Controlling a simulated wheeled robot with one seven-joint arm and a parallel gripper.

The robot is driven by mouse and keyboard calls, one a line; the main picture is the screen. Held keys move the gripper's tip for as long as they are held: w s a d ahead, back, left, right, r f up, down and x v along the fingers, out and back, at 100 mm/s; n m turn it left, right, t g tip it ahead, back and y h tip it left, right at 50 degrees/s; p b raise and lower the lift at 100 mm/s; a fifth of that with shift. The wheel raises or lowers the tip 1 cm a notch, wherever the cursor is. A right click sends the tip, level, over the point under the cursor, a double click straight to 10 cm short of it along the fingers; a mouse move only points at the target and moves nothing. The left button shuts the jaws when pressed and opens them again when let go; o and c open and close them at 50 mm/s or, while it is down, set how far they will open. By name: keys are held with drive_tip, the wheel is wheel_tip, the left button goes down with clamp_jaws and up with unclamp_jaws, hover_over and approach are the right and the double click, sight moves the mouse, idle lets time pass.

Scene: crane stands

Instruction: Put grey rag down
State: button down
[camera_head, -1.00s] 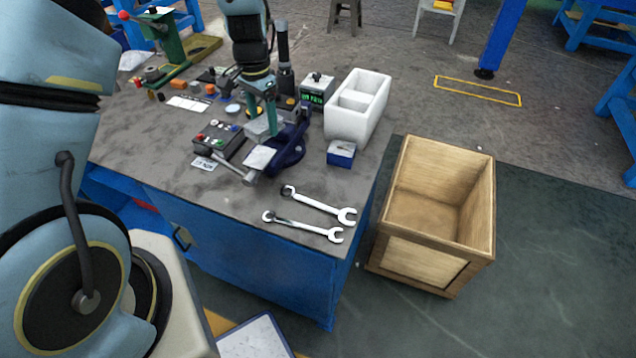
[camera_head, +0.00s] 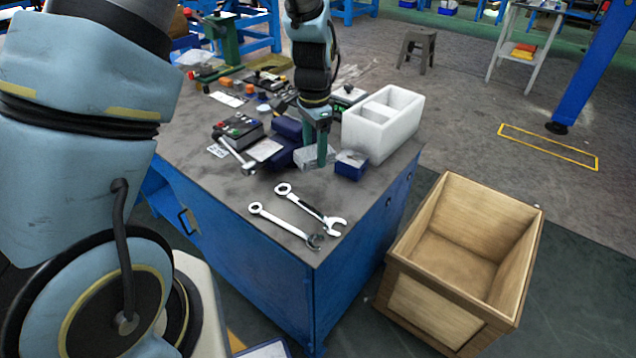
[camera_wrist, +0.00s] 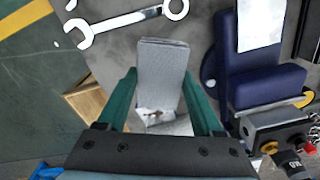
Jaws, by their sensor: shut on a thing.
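The grey rag (camera_wrist: 160,72) is a flat, folded grey piece between the two green fingers of my gripper (camera_wrist: 160,88) in the wrist view. In the head view my gripper (camera_head: 316,140) points down over the workbench (camera_head: 240,188), and the rag (camera_head: 307,159) shows low beside its fingers. My gripper is shut on the rag. The rag is close to the bench top, between the blue vise and a small blue box; I cannot tell whether it touches the top.
The blue vise (camera_head: 283,150) is left of the gripper; the small blue box (camera_head: 351,165) and white divided bin (camera_head: 384,122) are right. Two wrenches (camera_head: 300,212) lie in front. A wooden crate (camera_head: 420,305) stands beside the bench. Bare bench top lies around the wrenches.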

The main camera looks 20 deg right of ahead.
sight(315, 186)
wheel_tip(315, 186, down, 8)
drive_tip(key=shift+r+p, duration=0.1)
drive_tip(key=shift+p, duration=0.5)
drive_tip(key=shift+f, duration=0.2)
drive_tip(key=shift+c, duration=0.2)
unclamp_jaws()
drive_tip(key=shift+r, duration=0.1)
